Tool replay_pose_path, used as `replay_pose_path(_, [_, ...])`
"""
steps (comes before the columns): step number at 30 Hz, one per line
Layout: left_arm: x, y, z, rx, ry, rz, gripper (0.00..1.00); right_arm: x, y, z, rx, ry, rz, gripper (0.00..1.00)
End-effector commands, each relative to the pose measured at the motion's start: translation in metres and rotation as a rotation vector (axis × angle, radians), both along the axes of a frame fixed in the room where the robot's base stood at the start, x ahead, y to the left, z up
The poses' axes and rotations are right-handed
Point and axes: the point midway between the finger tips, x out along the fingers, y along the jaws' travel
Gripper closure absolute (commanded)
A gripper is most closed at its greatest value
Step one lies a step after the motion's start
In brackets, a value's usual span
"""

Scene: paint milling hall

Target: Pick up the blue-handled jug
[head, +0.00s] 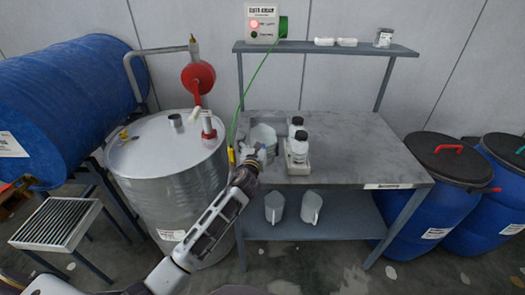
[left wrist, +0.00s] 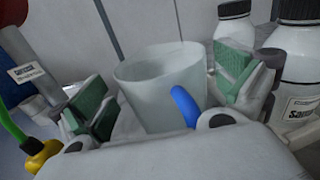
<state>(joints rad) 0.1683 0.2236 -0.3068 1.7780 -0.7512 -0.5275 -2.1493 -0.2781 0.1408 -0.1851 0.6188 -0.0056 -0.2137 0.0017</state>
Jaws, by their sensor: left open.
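The blue-handled jug (head: 264,134) stands on the metal bench top, partly hidden behind my left gripper (head: 254,157) in the head view. In the left wrist view the jug (left wrist: 150,85) is a translucent, pale, upright vessel, with its blue handle (left wrist: 184,106) facing the camera. My left gripper (left wrist: 163,88) is open, with one green-padded finger on each side of the jug. I see gaps beside the jug but cannot tell how far in the handle sits. My right gripper is not in view.
White dark-capped bottles (head: 299,148) stand close right of the jug. Two more jugs (head: 275,207) are on the lower shelf (head: 345,221). A steel drum (head: 165,165) with a red pump stands left, and a green cable (head: 252,82) hangs beside the bench. The bench's right side is clear.

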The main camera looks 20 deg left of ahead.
Motion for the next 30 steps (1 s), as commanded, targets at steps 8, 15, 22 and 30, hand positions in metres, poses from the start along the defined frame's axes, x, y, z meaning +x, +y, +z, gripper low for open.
replay_pose_path(8, [0.017, 0.001, 0.0, -0.001, 0.001, 0.0, 0.0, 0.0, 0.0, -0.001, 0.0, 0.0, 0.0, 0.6])
replay_pose_path(15, [0.017, 0.001, 0.0, -0.001, 0.0, -0.001, 0.0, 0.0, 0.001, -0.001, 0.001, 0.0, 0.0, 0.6])
replay_pose_path(22, [0.017, 0.001, 0.0, -0.001, 0.0, -0.001, 0.0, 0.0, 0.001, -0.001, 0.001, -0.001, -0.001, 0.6])
replay_pose_path(30, [0.017, 0.001, 0.0, -0.001, 0.0, -0.001, 0.32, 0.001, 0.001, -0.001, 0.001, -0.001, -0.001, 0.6])
